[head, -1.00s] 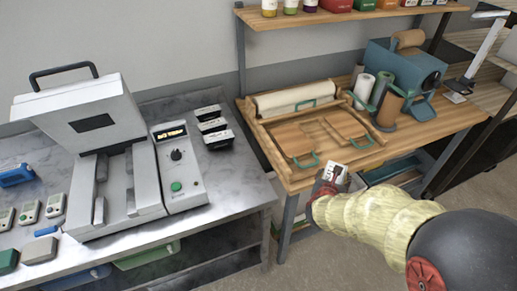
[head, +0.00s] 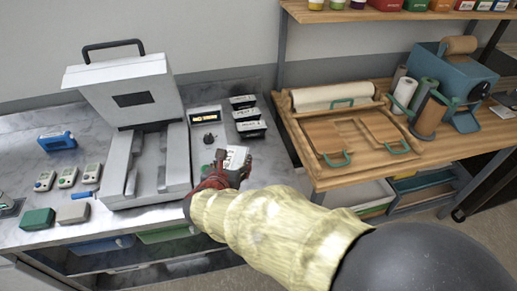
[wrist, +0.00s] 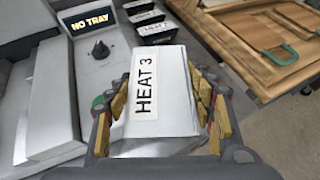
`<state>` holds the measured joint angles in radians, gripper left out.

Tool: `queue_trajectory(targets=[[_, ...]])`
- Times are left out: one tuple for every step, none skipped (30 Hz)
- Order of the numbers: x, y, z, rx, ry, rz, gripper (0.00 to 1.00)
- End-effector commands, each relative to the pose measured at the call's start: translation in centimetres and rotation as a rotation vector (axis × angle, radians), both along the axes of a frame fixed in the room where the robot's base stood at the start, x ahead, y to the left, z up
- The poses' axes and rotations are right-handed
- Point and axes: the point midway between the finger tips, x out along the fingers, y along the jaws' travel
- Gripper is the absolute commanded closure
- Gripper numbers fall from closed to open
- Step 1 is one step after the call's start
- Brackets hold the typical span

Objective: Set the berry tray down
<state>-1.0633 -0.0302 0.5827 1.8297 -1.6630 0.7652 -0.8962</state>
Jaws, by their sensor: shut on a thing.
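My gripper (head: 226,172) is shut on a white box-shaped tray (head: 237,157) with a label reading "HEAT 3" in the wrist view (wrist: 148,85). The yellow-padded fingers grip its two sides. I cannot see any berries or the tray's contents. The held tray is over the right part of the grey metal table (head: 22,170), in front of the sealing machine's control panel. I cannot tell how high above the table it is, and its underside is hidden.
The sealing machine (head: 120,98) stands open at left; its display (wrist: 87,22) reads "NO TRAY". Several black trays (head: 247,114) line the table's back right. A wooden bench (head: 440,150) with a wooden frame is at right, past a gap. Small devices (head: 67,177) lie at left.

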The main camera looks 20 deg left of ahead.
Motion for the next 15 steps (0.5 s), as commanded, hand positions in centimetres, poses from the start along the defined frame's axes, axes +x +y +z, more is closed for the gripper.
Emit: queue_trajectory(targets=[[0.8,-0.6,-0.6,-0.001,0.000,-0.004,0.80],[1.2,-0.9,-0.9,-0.001,0.001,-0.005,0.80],[2.0,-1.4,-1.4,-0.001,0.000,-0.006,0.80],[2.6,-1.8,-1.7,-0.001,0.001,-0.008,0.80],[3.2,-2.2,-2.0,0.000,0.001,-0.007,0.80],[4.0,-2.6,-2.4,-0.001,0.001,-0.008,0.80],[4.6,-3.0,-2.7,0.000,0.000,-0.007,0.80],[5.1,-3.3,-3.0,0.000,0.001,-0.007,0.80],[5.9,-3.8,-3.4,-0.001,0.000,-0.006,0.80],[6.5,-4.2,-3.7,0.000,0.000,-0.007,0.80],[7.0,-4.5,-4.0,0.000,0.000,-0.007,0.80],[7.7,-4.9,-4.6,-0.001,0.001,-0.006,0.80],[8.0,-5.1,-5.3,-0.003,0.001,-0.004,0.80],[8.3,-5.3,-5.9,-0.003,0.002,-0.004,0.80],[8.8,-5.6,-6.5,-0.001,0.002,-0.004,0.80]])
